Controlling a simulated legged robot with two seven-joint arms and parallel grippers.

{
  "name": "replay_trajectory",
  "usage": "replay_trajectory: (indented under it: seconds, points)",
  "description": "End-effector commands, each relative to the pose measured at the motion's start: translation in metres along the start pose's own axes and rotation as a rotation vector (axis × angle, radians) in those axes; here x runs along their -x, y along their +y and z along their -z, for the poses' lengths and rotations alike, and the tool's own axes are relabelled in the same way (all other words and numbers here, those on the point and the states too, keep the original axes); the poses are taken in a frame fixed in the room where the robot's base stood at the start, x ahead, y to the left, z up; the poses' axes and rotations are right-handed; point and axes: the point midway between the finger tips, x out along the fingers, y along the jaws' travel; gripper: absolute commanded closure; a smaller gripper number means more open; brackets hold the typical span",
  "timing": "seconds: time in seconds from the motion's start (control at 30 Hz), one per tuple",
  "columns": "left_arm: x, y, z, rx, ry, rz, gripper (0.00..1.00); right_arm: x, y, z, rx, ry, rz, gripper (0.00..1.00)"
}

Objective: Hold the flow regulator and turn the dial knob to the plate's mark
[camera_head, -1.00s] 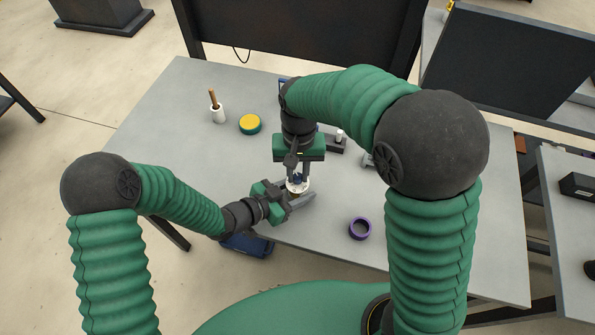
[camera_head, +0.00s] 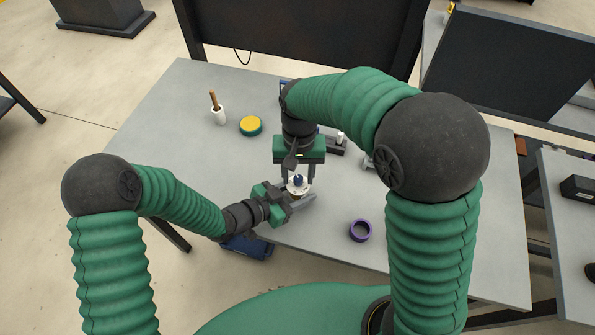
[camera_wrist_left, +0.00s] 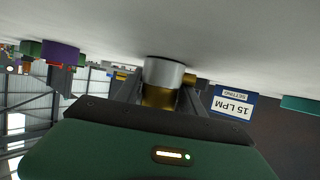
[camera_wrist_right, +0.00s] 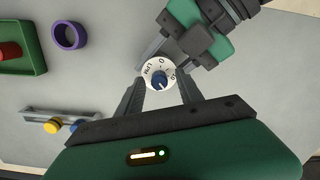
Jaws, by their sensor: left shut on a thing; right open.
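The flow regulator has a brass and silver body (camera_wrist_left: 162,82) and a white dial face (camera_head: 299,189). My left gripper (camera_wrist_left: 158,92) is shut on the body from the side, near the table's front edge. A blue dial knob (camera_wrist_right: 160,83) stands in the middle of the dial, with black figures around it. My right gripper (camera_wrist_right: 162,88) is open above it, its fingers on either side of the knob and apart from it. The knob's pointer direction is too small to tell. A blue and white plate (camera_wrist_left: 233,102) reads "15 LPM SETTING", upside down in the left wrist view.
A purple ring (camera_head: 360,229) lies to the right on the grey table. A yellow-topped green disc (camera_head: 250,125) and a white cup with a brown handle (camera_head: 218,114) stand behind left. A metal holder with coloured knobs (camera_wrist_right: 60,120) is near my right gripper.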

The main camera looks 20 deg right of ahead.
Motion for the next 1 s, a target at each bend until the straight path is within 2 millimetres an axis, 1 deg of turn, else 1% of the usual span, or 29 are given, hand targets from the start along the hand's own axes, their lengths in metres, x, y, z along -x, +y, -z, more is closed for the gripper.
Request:
replay_trajectory:
  seconds: [0.03, 0.07, 0.17, 0.4, 0.53, 0.6, 0.7, 1.0]
  points:
    - [0.000, 0.002, -0.005, 0.005, -0.012, -0.002, 1.00, 0.002, 0.000, 0.001, 0.000, 0.002, 0.001, 0.57]
    - [0.000, 0.002, -0.005, 0.005, -0.012, -0.002, 1.00, 0.005, 0.000, 0.001, 0.000, 0.002, 0.001, 0.57]
    - [0.001, 0.002, -0.005, 0.005, -0.012, -0.002, 1.00, 0.021, 0.000, 0.001, 0.000, 0.005, 0.002, 0.57]
    - [0.001, 0.001, -0.005, 0.006, -0.012, -0.002, 1.00, 0.083, -0.001, 0.001, 0.001, 0.006, 0.002, 0.57]
    - [0.000, 0.001, -0.005, 0.006, -0.012, -0.002, 1.00, 0.107, -0.001, 0.001, 0.000, 0.004, 0.002, 0.57]
    - [0.000, 0.001, -0.005, 0.006, -0.012, -0.002, 1.00, 0.114, -0.001, 0.000, 0.000, 0.002, 0.001, 0.57]
    - [0.000, 0.001, -0.005, 0.006, -0.012, -0.002, 1.00, 0.119, -0.001, 0.000, 0.000, 0.001, 0.000, 0.57]
    - [0.001, 0.001, -0.005, 0.006, -0.012, -0.002, 1.00, 0.119, -0.001, 0.000, 0.000, 0.000, 0.000, 0.57]
